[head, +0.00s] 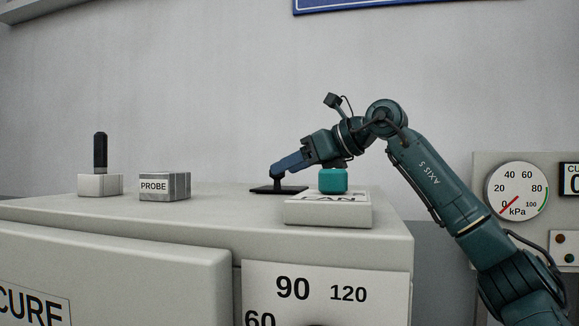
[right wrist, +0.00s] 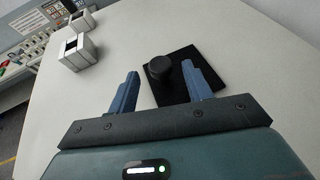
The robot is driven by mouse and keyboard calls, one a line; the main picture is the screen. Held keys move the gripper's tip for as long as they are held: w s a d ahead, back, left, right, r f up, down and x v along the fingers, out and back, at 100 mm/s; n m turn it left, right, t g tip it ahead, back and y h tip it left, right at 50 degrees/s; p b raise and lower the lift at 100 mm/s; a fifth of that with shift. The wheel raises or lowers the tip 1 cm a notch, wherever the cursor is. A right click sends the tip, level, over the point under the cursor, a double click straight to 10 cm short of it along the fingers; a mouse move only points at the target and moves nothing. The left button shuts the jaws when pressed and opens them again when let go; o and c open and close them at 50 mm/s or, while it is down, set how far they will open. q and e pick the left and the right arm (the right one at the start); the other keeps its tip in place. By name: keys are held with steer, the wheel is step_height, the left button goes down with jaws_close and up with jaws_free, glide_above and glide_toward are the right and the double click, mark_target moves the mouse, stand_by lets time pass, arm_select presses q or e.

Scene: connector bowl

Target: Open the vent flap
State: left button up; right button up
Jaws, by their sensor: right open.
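The vent flap looks to be the black square plate (head: 265,189) lying flat on top of the pale cabinet. A round black knob (right wrist: 159,67) stands up from the plate (right wrist: 180,90). My right gripper (head: 276,172) points down to the left, with its tips at the knob just above the plate. In the right wrist view its blue fingers (right wrist: 160,72) are spread apart. The knob shows between the fingertips, with visible gaps on both sides. In the head view the fingers partly hide the knob. My left gripper does not show.
A FAN box (head: 328,214) with a teal knob (head: 333,180) stands close beneath my right wrist. A PROBE block (head: 165,187) and a block with a black upright handle (head: 100,155) stand to the left. The cabinet top (head: 220,204) between PROBE and the plate is clear.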

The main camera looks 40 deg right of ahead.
steer(key=shift+w+a+f, duration=0.15)
steer(key=shift+w, duration=0.2)
jaws_close()
stand_by(0.4)
